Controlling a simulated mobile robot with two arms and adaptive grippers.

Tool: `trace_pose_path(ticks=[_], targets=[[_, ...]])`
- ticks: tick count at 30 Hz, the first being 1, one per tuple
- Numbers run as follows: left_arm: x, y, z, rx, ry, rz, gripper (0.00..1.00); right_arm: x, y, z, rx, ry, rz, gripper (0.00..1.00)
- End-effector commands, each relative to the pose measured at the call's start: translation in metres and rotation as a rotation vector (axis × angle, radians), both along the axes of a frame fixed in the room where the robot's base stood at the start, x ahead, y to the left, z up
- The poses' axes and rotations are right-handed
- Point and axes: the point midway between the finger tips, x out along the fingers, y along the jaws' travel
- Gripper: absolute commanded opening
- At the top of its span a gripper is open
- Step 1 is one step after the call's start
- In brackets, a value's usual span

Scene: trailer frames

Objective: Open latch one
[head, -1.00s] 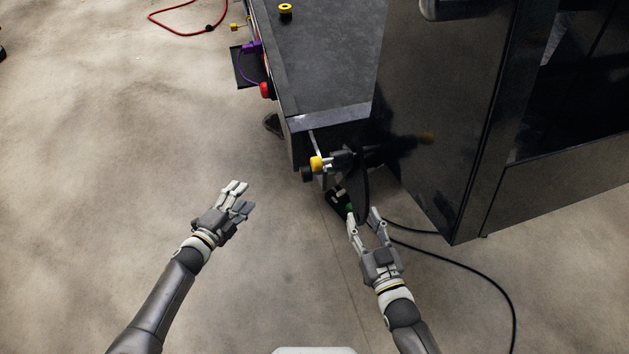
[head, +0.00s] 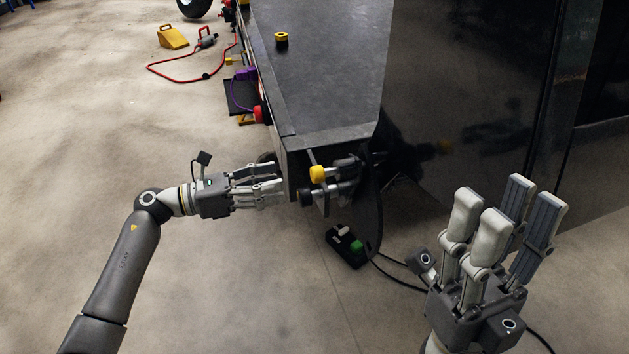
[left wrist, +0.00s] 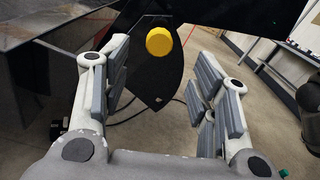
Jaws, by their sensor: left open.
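A latch (head: 335,178) with a yellow knob (head: 317,174) and a black knob below it sits at the corner of the dark trailer frame. My left gripper (head: 283,184) is open and empty, just left of the knobs. In the left wrist view the yellow knob (left wrist: 159,41) shows beyond and between the spread fingers of my left gripper (left wrist: 165,88), apart from them. Which latch is number one cannot be told. My right gripper (head: 505,225) is open and empty at the lower right, fingers pointing up, away from the latch.
A dark flat trailer bed (head: 318,75) runs back from the latch. A tall dark panel (head: 460,110) stands to its right.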

Motion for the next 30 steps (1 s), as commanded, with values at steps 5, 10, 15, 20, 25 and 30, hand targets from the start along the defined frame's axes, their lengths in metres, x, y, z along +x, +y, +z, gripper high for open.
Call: trace_pose_path(ticks=[5, 10, 15, 20, 25, 30], targets=[[0.010, -0.031, -0.001, -0.005, 0.001, -0.002, 0.55, 0.003, 0.001, 0.001, -0.003, -0.019, -0.002, 0.40], [0.020, -0.062, -0.001, -0.006, 0.002, -0.001, 0.55, 0.005, 0.002, 0.003, -0.006, -0.040, -0.003, 0.40], [0.027, -0.084, -0.001, -0.006, 0.004, 0.002, 0.55, 0.006, 0.002, 0.006, -0.007, -0.058, -0.004, 0.40], [0.030, -0.093, 0.000, -0.006, 0.006, 0.002, 0.55, 0.007, 0.003, 0.008, -0.009, -0.062, -0.004, 0.40], [0.031, -0.094, 0.000, -0.005, 0.006, 0.002, 0.55, 0.008, 0.003, 0.008, -0.010, -0.060, -0.003, 0.40], [0.030, -0.094, 0.000, -0.005, 0.006, 0.002, 0.47, 0.007, 0.003, 0.008, -0.010, -0.060, -0.003, 0.40]])
